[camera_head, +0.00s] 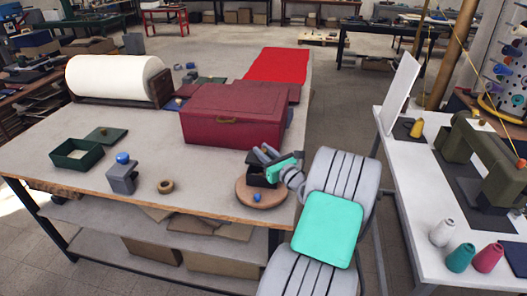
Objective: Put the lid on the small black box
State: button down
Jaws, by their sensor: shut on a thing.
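The small black box (258,179) stands on a round wooden board (246,190) near the right front corner of the long table. My gripper (266,160), at the end of my grey and teal arm, is right over the box and shut on a dark piece that looks like the lid. The arm and fingers hide most of this piece. I cannot tell whether it touches the box rim. A small blue ball (257,197) shows on the board in front of the box.
A large dark red chest (232,118) stands just behind. To the left are a tape ring (165,186), a grey block with a blue ball (121,178), an open green box (75,154) and a green lid (106,135). The table front between ring and board is clear.

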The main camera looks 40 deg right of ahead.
jog(key=shift+f+b, duration=1.4)
jog(key=shift+f, duration=0.9)
jog(key=c, duration=1.2)
grip_release()
jog(key=shift+o, duration=0.2)
jog(key=shift+s, duration=0.15)
jog(key=s, duration=0.2)
jog(key=s+b, duration=0.1)
jog(key=s, duration=0.2)
jog(key=s+a, duration=0.1)
jog(key=s, duration=0.1)
jog(key=shift+s, duration=0.25)
jog(key=w+a+f+n+g+y, duration=0.1)
jog(key=w+a+n+g+y, duration=0.15)
jog(key=a+n, duration=0.5)
jog(key=w+a+f+n+g+y, duration=0.1)
jog(key=w+a+n+g+y, duration=0.15)
jog(key=a+n, duration=0.55)
jog(key=w+a+f+n+g+y, duration=0.1)
jog(key=a+n+g, duration=0.4)
jog(key=a, duration=0.5)
jog(key=s+a+r+n+g+h, duration=0.1)
jog(key=s+a+n+g+h, duration=0.1)
jog(key=s+a+n, duration=0.2)
jog(key=s+a+r+n+g+h, duration=0.1)
jog(key=s+a+n, duration=0.4)
jog(key=s+n, duration=0.6)
jog(key=shift+s+a+r+n+g+h, duration=0.2)
jog(key=shift+s+r+n+g+h, duration=0.3)
jog(key=shift+n, duration=0.55)
